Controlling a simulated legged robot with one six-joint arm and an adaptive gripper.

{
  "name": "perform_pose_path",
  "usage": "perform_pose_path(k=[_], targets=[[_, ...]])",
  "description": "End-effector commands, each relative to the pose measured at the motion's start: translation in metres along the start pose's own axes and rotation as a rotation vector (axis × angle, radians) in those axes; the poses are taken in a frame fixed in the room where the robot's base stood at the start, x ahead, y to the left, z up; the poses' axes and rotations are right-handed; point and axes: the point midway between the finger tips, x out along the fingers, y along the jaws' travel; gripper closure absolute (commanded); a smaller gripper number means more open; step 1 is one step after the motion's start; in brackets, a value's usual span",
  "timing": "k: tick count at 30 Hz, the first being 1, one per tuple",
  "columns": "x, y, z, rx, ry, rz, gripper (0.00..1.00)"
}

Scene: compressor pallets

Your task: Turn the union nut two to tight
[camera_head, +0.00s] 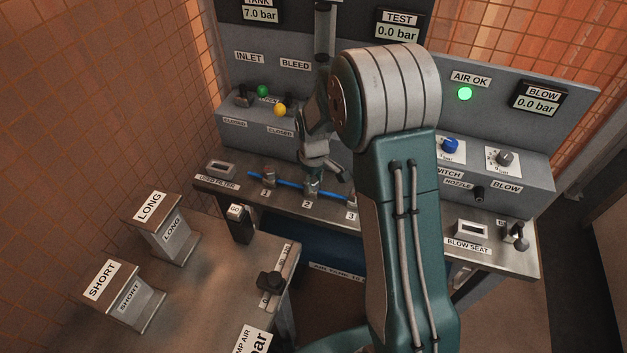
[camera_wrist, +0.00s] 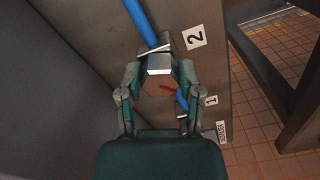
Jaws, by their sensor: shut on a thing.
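Union nut two (camera_wrist: 156,84) is a brownish hex nut with a red mark, beside the label "2" (camera_wrist: 195,37) in the wrist view. My gripper (camera_wrist: 161,72) has one finger on either side of it and is shut on it. A silver block (camera_wrist: 160,64) shows between the fingertips. The blue tube (camera_wrist: 141,20) runs through this fitting. In the head view the fitting two (camera_head: 312,185) sits mid-bench above the label "2" (camera_head: 307,204), with my gripper (camera_head: 322,172) over it. The nut itself is too small to make out there.
Fitting one (camera_head: 269,178) stands left along the blue tube; fitting three is mostly behind my arm. The inlet and bleed valves with green (camera_head: 262,90) and yellow (camera_head: 280,110) knobs stand behind. Test reads 0.0 bar (camera_head: 398,33). A green AIR OK lamp (camera_head: 465,93) is lit.

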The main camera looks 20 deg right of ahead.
Motion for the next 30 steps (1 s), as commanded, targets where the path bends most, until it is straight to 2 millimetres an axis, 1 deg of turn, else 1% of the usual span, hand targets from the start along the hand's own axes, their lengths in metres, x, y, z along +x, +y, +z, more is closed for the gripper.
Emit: perform_pose_path(k=[9,18,24,30], targets=[[0.0015,-0.0025,0.0003,0.286,-0.002,-0.001,1.00],[0.0017,-0.0041,-0.0002,0.515,-0.003,-0.001,1.00],[0.0018,-0.0048,-0.0004,0.612,-0.003,-0.002,1.00],[0.0020,-0.0053,-0.0006,0.663,-0.004,-0.002,1.00]])
